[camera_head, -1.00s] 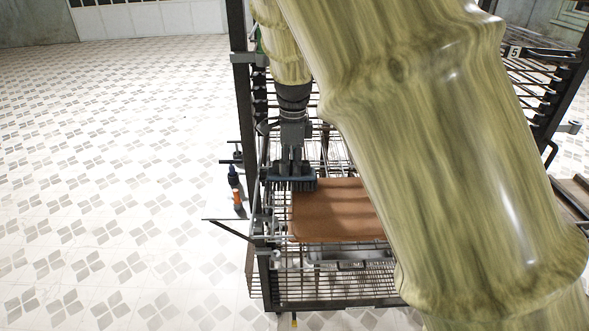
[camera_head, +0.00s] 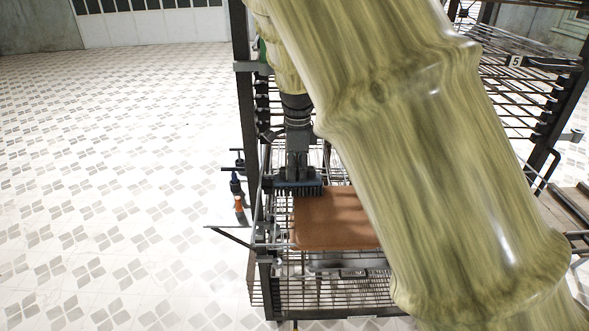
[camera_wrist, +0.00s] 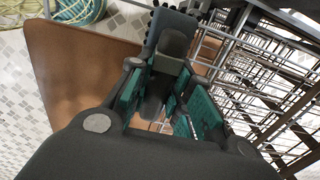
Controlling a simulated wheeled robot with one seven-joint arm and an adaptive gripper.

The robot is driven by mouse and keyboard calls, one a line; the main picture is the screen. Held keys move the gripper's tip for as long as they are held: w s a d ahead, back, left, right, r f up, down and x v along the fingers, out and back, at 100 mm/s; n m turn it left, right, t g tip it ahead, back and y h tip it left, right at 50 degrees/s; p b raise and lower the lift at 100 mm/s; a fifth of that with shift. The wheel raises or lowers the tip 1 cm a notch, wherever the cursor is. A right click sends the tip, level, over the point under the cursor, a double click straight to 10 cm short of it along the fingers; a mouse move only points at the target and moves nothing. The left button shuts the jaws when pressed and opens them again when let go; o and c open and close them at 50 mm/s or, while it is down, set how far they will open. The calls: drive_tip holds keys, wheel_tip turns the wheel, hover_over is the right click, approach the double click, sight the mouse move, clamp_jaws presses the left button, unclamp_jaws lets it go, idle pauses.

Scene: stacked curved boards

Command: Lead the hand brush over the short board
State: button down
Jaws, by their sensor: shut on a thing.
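The short board (camera_head: 330,222) is a brown, slightly curved panel lying on a wire rack. Its right part is hidden behind my arm in the head view. It also shows at the left in the wrist view (camera_wrist: 85,80). My gripper (camera_head: 297,172) points down at the board's back left corner and is shut on the hand brush (camera_head: 298,188). The brush is dark blue-grey with dark bristles facing down. In the wrist view the brush (camera_wrist: 172,32) sits between the teal-padded fingers. I cannot tell whether the bristles touch the board.
A dark-framed wire rack (camera_head: 243,110) surrounds the board, with uprights close to my gripper. A metal bar (camera_head: 230,235) sticks out at the left. A blue and orange object (camera_head: 238,200) is beside the rack. The tiled floor (camera_head: 110,170) at the left is clear.

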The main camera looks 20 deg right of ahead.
sight(315, 167)
drive_tip(key=shift+s+d+f, duration=0.1)
drive_tip(key=shift+s+d, duration=0.3)
drive_tip(key=shift+d, duration=0.35)
drive_tip(key=shift+d, duration=0.1)
drive_tip(key=shift+s+d, duration=0.1)
drive_tip(key=shift+d, duration=0.1)
drive_tip(key=shift+s+d, duration=0.15)
drive_tip(key=shift+d, duration=0.45)
drive_tip(key=shift+s+d, duration=0.15)
drive_tip(key=shift+d, duration=0.45)
drive_tip(key=shift+s+d, duration=0.2)
drive_tip(key=shift+d, duration=0.55)
drive_tip(key=shift+s+d, duration=0.15)
drive_tip(key=shift+d, duration=0.55)
drive_tip(key=shift+r, duration=0.2)
drive_tip(key=shift+s+d+f, duration=0.1)
drive_tip(key=shift+s+d, duration=0.15)
drive_tip(key=shift+d, duration=0.45)
drive_tip(key=shift+s+d+f, duration=0.1)
drive_tip(key=shift+s+d, duration=0.15)
drive_tip(key=shift+d, duration=0.45)
